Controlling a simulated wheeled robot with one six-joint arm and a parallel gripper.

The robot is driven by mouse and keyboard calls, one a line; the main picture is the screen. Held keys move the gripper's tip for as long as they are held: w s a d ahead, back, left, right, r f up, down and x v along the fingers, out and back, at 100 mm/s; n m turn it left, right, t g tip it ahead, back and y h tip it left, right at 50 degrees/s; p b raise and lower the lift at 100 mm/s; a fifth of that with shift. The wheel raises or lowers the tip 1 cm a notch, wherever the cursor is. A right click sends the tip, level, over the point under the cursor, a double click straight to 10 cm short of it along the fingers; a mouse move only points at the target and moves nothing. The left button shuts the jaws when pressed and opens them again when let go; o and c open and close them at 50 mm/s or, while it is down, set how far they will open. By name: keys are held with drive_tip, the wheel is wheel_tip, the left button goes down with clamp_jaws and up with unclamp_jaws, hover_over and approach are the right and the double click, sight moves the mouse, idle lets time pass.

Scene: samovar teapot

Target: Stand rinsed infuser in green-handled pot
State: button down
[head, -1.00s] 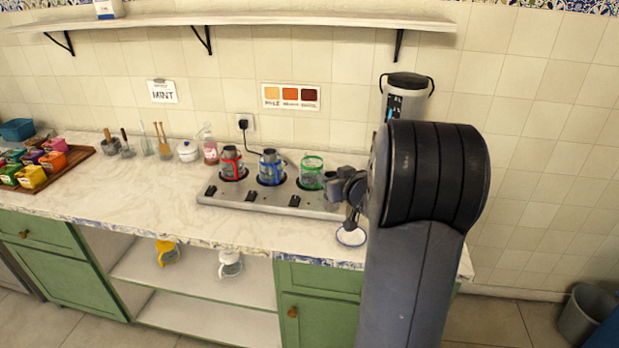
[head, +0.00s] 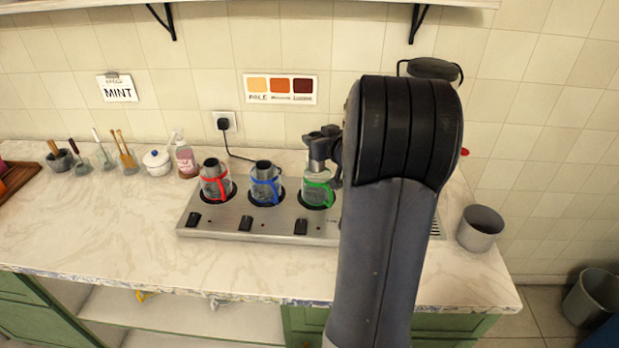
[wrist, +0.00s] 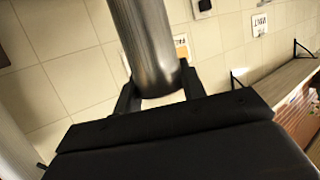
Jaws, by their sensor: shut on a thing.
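The green-handled pot (head: 318,190) is a glass pot with a green band and handle. It stands upright on the right-hand plate of the metal warmer. My gripper (head: 322,145) is above this pot, close to its top, partly hidden by my arm in the head view. In the wrist view my gripper (wrist: 160,92) is shut on a shiny metal cylinder, the infuser (wrist: 148,45).
The blue-handled pot (head: 265,187) and red-handled pot (head: 215,184) stand left on the same warmer (head: 270,225), each with a dark metal cylinder in its top. A grey bin (head: 481,230) is at the counter's right. The counter's left front (head: 110,230) is clear.

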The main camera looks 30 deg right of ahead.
sight(321, 168)
wheel_tip(321, 168, down, 9)
drive_tip(key=shift+b, duration=0.9)
drive_tip(key=shift+s+f+b, duration=0.1)
drive_tip(key=shift+f+b, duration=0.3)
drive_tip(key=shift+f, duration=0.25)
drive_tip(key=c, duration=0.9)
unclamp_jaws()
drive_tip(key=shift+o, duration=0.2)
drive_tip(key=shift+r, duration=0.1)
drive_tip(key=shift+r+p, duration=0.25)
drive_tip(key=shift+p, duration=0.05)
drive_tip(key=shift+s+r, duration=0.15)
drive_tip(key=shift+r, duration=0.25)
drive_tip(key=v, duration=1.1)
drive_tip(key=shift+s, duration=0.3)
